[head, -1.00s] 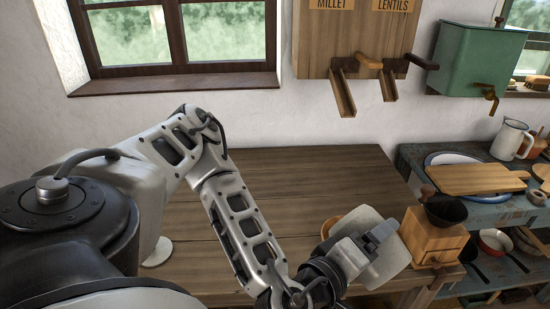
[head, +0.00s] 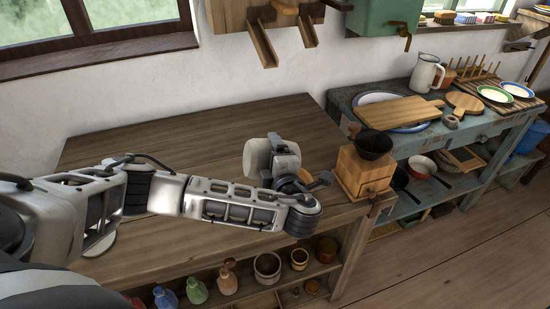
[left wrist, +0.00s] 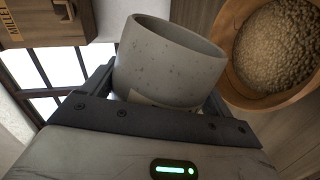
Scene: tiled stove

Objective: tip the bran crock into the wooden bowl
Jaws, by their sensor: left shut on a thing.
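The bran crock, a speckled grey pot (head: 257,158), is held above the table by my left gripper (head: 280,152). In the left wrist view the crock (left wrist: 165,68) sits between the two dark fingers (left wrist: 158,90), which are shut on it. Its rim and shaded upper inside wall show there; its bottom is hidden. The wooden bowl (left wrist: 250,92) is beside the crock at the right of that view, with pale grainy bran (left wrist: 275,50) in it. In the head view the bowl (head: 316,172) is mostly hidden behind my gripper. My right gripper is out of view.
A wooden grinder with a dark hopper (head: 365,168) stands at the table's right end. The wooden table (head: 200,145) is clear at the back and left. Wooden chutes (head: 262,42) hang on the wall above. A blue side table (head: 345,98) holds boards, plates and a jug.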

